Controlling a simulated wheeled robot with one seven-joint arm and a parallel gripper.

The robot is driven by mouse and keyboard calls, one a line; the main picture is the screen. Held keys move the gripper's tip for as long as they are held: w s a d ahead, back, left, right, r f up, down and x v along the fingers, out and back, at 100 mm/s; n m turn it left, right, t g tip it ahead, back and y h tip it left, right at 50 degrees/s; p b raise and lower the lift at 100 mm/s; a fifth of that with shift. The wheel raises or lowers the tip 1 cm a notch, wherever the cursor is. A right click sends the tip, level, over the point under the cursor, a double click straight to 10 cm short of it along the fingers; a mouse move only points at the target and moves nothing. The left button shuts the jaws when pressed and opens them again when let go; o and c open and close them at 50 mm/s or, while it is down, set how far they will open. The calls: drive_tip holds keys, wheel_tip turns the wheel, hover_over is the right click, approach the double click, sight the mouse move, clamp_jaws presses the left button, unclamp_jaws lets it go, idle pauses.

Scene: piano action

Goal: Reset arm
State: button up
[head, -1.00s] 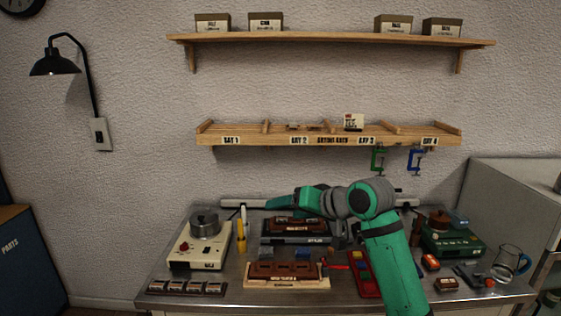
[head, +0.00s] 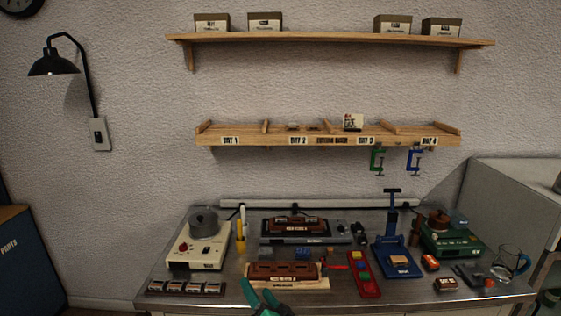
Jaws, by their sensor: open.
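My gripper (head: 260,291) shows only at the bottom edge, its two green fingers apart and empty. The rest of my arm is out of view. The fingertips are in front of the brown piano action block on a pale wooden base (head: 286,274) in the head view; whether they touch it cannot be told. Behind it a second brown block sits on a grey fixture (head: 305,232).
The steel bench holds a cream machine with a round pot (head: 201,239), a blue press (head: 396,258), a red tray with coloured pieces (head: 364,274), a green machine (head: 452,238), a glass jug (head: 506,264) and small labelled boxes (head: 186,287). Wall shelves (head: 330,134) hang above.

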drive_tip(key=s+d+f+m+h, duration=0.1)
drive_tip(key=s+f+h, duration=0.2)
drive_tip(key=s+f, duration=0.8)
drive_tip(key=s+d+f+m+h, duration=0.1)
drive_tip(key=s+f+h, duration=0.45)
drive_tip(key=s, duration=0.95)
drive_tip(key=s+d+r+n, duration=0.2)
drive_tip(key=s+n, duration=0.1)
drive_tip(key=s, duration=0.9)
drive_tip(key=s+d+r+n, duration=0.1)
drive_tip(key=s+d+n, duration=0.1)
drive_tip(key=s, duration=1)
drive_tip(key=shift+s+d+r+n, duration=0.15)
drive_tip(key=shift+r+n, duration=0.25)
drive_tip(key=shift+n, duration=0.1)
drive_tip(key=shift+y, duration=0.25)
